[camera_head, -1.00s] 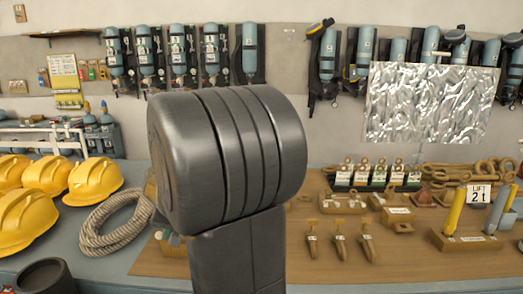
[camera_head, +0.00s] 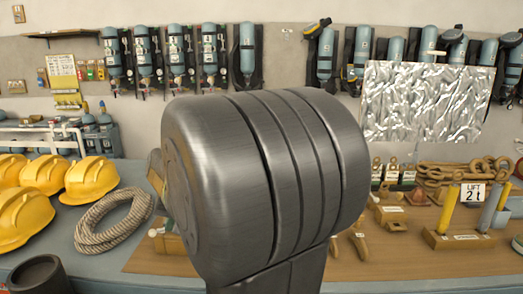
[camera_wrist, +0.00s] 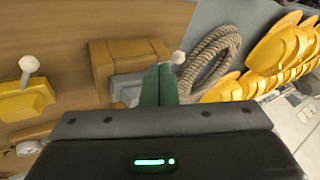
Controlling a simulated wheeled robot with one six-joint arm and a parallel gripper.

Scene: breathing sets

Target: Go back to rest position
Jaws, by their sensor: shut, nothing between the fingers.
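My gripper (camera_wrist: 158,84) shows in the wrist view as two dark green fingers side by side. It is shut and empty, pointing over the bench. A brown block (camera_wrist: 113,60) with a grey part and a white-knobbed pin is just beyond and left of the fingertips; I cannot tell if they touch. In the head view my large grey arm joint (camera_head: 265,180) fills the middle and hides part of the bench. My gripper is hidden in that view.
Coiled rope (camera_head: 113,220) and yellow helmets (camera_head: 90,180) lie at left, with a dark cup (camera_head: 40,275) in front. Blue cylinders (camera_head: 247,50) hang along the wall. Yellow and grey posts by a "LIFT 2 t" sign (camera_head: 473,193) stand at right. A yellow-topped fitting (camera_wrist: 25,98) is at left in the wrist view.

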